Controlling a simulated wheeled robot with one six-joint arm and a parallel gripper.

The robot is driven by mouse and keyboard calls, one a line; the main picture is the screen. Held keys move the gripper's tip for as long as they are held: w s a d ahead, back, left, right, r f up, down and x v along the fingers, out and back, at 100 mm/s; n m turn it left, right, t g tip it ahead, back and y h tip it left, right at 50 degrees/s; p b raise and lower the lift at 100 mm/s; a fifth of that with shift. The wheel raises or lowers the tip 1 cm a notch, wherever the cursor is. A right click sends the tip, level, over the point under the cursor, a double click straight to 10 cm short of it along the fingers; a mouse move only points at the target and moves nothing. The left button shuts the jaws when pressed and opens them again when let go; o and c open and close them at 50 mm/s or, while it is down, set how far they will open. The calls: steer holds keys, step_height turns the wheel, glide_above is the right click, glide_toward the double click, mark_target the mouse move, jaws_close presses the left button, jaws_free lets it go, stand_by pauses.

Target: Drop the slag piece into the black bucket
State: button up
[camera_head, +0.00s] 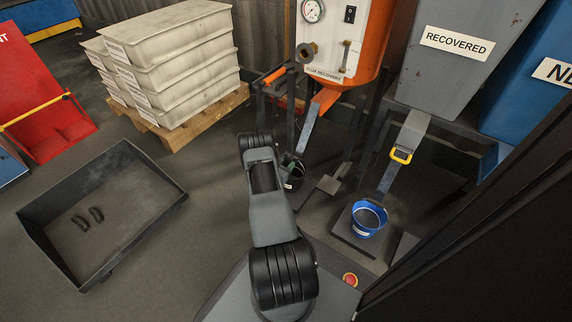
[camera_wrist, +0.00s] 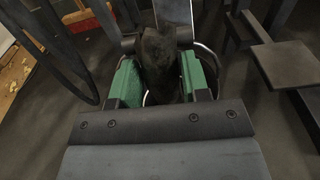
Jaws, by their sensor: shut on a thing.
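In the wrist view my gripper (camera_wrist: 160,78) has its two green-padded fingers closed on a dark, rough slag piece (camera_wrist: 158,60), which sits between them. A thin, pale curved rim shows behind and beside the fingers; it appears to belong to the black bucket (camera_wrist: 208,56), below the slag piece. In the head view the black bucket (camera_head: 292,184) stands on the floor below the orange machine's chute, partly covered by my arm. My gripper and the slag piece are mostly hidden there behind my arm. I cannot tell how high the slag piece is above the rim.
A blue bucket (camera_head: 368,220) stands on a plate to the right, below a grey chute. A dark tray (camera_head: 150,215) at left holds two small dark pieces (camera_head: 89,217). Stacked pale boxes (camera_head: 165,60) sit on a pallet behind. Dark frame legs (camera_head: 340,160) stand close by.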

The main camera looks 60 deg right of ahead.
steer(key=o, duration=1)
stand_by(0.4)
steer(key=shift+a+r+p, duration=0.35)
steer(key=shift+a+p, duration=0.1)
steer(key=shift+a+r+p, duration=0.45)
steer(key=shift+a+p, duration=0.1)
steer(key=shift+a, duration=0.3)
steer(key=shift+a+r+p, duration=0.5)
steer(key=shift+a+p, duration=0.1)
steer(key=shift+a, duration=0.3)
steer(key=shift+a+r+p, duration=0.45)
steer(key=shift+a+p, duration=0.1)
steer(key=shift+a, duration=0.3)
steer(key=shift+r, duration=0.1)
